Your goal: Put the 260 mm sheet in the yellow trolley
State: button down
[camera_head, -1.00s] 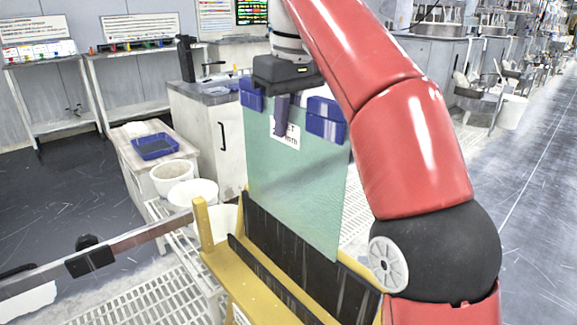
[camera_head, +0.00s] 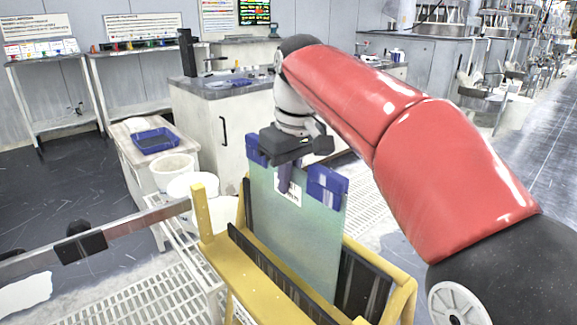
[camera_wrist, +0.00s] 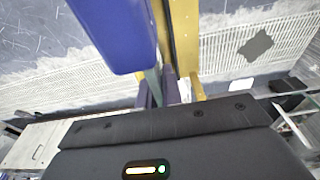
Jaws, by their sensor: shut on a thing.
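A green, translucent sheet (camera_head: 290,235) stands upright in the head view, with a white label and blue blocks (camera_head: 327,188) at its top corners. My gripper (camera_head: 285,180) is shut on the sheet's top edge between the two blue blocks. The sheet's lower part is down inside the yellow trolley (camera_head: 235,275), between its dark slatted walls, and its bottom edge is hidden. I cannot tell whether it rests on the trolley floor. In the wrist view, a blue block (camera_wrist: 115,35) fills the upper left, and the yellow trolley frame (camera_wrist: 186,40) shows beyond the fingers (camera_wrist: 158,88).
White buckets (camera_head: 172,172) and a table with a blue tray (camera_head: 155,140) stand left of the trolley. A grey cabinet (camera_head: 225,125) is behind. A metal bar (camera_head: 140,230) reaches in from the left. White grating (camera_head: 150,300) covers the floor around the trolley.

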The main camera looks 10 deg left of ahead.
jog(key=shift+f+b, duration=0.55)
jog(key=shift+f, duration=1.3)
jog(key=c, duration=2)
grip_release()
jog(key=shift+f, duration=0.2)
jog(key=o, duration=0.4)
jog(key=shift+o, duration=0.2)
jog(key=shift+r, duration=0.1)
jog(key=r+p, duration=0.1)
jog(key=r, duration=0.3)
jog(key=d+r+p, duration=0.1)
jog(key=r, duration=0.3)
jog(key=s+r+p, duration=0.1)
jog(key=r, duration=0.3)
jog(key=shift+d+p, duration=0.2)
jog(key=shift+p, duration=0.1)
jog(key=shift+s, duration=0.1)
